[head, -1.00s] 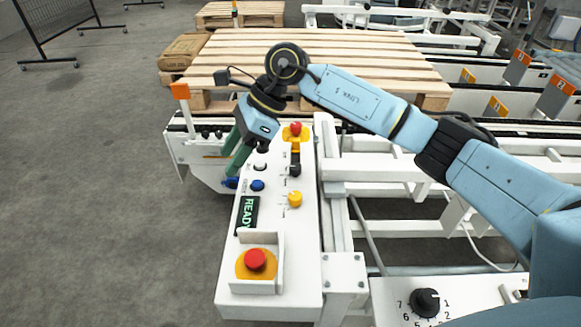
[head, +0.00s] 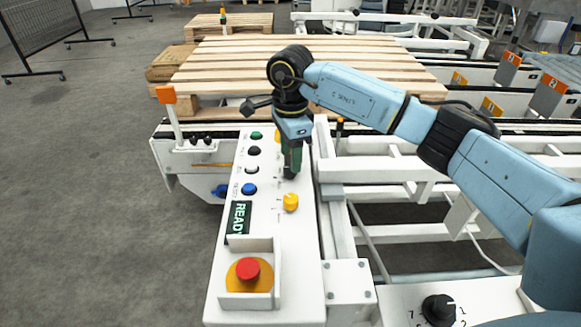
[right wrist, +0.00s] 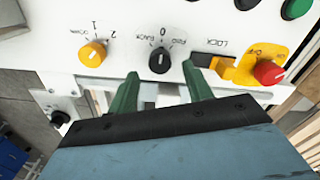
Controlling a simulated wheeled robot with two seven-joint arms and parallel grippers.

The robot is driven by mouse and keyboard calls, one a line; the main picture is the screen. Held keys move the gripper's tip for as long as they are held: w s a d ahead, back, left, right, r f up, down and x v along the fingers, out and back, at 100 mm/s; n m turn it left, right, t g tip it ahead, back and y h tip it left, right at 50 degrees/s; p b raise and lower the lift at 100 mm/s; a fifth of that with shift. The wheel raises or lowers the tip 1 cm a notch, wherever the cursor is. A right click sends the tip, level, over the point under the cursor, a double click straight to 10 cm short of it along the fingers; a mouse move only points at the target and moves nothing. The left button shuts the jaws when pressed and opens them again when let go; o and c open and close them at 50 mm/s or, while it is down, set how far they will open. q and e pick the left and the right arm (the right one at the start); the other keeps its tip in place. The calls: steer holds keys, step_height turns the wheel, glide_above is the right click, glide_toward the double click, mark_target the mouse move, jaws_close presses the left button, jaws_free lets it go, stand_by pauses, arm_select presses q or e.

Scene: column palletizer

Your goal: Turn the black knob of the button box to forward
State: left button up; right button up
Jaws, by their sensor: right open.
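The white button box (head: 300,245) runs from front to back in the middle of the head view. In the right wrist view, its black knob (right wrist: 159,62) sits beneath a "0" label, with other lettering to either side; its white pointer line is toward the 0. My right gripper (head: 291,172) points down over the knob, and its green fingers largely hide the knob in the head view. In the right wrist view, the open gripper (right wrist: 160,69) has one finger on each side of the knob, with gaps visible. Fingertip depth is unclear. My left gripper is not in view.
A yellow knob (head: 291,202) is close in front of the black knob. A red emergency button (head: 247,270) sits in a guard at the near end. Blue (head: 249,188), black and white buttons line the left side.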

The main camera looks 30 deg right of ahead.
mark_target(290, 172)
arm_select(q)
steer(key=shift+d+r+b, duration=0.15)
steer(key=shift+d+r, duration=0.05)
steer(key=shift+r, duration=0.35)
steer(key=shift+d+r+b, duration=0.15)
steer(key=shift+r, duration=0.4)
arm_select(e)
steer(key=shift+f, duration=1.55)
steer(key=c, duration=1)
